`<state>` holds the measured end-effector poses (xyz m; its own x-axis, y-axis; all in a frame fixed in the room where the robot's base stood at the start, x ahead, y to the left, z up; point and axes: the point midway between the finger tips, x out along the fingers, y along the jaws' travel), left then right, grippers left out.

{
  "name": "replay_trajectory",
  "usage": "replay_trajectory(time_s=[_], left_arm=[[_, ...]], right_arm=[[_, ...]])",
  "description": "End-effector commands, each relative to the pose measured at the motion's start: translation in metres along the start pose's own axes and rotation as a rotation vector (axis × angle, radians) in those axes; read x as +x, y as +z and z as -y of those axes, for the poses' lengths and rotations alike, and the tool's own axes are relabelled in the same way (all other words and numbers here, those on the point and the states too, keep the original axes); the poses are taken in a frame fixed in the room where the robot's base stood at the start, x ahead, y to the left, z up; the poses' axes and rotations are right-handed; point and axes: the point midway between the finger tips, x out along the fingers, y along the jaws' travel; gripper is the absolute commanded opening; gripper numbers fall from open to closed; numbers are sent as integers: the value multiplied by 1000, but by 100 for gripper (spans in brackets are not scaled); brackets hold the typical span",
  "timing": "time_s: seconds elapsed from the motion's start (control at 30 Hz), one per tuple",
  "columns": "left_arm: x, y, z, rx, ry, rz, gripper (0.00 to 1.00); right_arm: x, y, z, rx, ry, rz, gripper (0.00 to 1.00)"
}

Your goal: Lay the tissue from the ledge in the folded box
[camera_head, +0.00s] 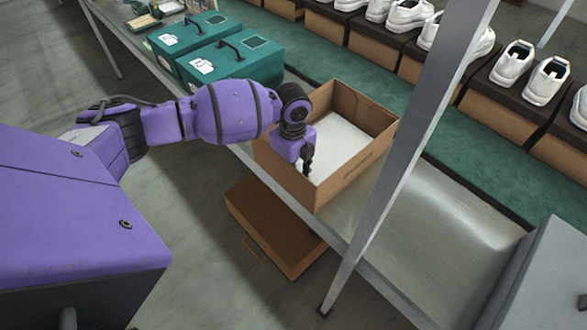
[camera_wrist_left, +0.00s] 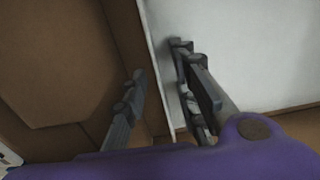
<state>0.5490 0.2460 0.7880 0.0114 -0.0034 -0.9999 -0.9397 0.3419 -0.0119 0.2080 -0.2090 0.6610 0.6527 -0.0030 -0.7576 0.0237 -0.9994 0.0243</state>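The folded box (camera_head: 362,155) is an open brown cardboard box on the metal ledge (camera_head: 425,225). The white tissue (camera_head: 342,140) lies flat inside it and covers much of the visible bottom. My left gripper (camera_head: 308,165) points down inside the box at its near left side, over the tissue's edge. In the left wrist view the fingers of my left gripper (camera_wrist_left: 160,62) stand apart. The edge of the tissue (camera_wrist_left: 260,55) runs between them, with brown cardboard (camera_wrist_left: 60,65) on the left. Whether a finger touches the tissue is unclear. My right gripper is not in view.
Two green boxes with black handles (camera_head: 255,65) stand left of the folded box. White shoes on brown boxes (camera_head: 515,62) line the green belt behind. A grey post (camera_head: 420,115) rises right of the box. A brown cardboard piece (camera_head: 270,228) lies below the ledge.

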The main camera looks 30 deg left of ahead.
Motion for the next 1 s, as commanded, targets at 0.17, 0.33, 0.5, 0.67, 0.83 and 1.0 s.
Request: replay_trajectory(time_s=[0.17, 0.33, 0.5, 0.67, 0.83, 1.0], left_arm=[[-23, 1, 1, 1, -5, 1, 27], [-60, 1, 2, 1, -6, 2, 27], [-93, 1, 1, 0, -5, 2, 27], [-113, 1, 1, 0, -4, 2, 27], [-120, 0, 1, 0, -2, 0, 27], [-119, 0, 2, -2, -9, -3, 27]], right_arm=[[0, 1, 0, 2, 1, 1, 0], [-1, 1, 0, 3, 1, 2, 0], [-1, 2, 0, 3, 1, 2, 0], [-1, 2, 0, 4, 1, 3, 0], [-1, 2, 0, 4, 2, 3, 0], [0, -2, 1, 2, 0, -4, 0]])
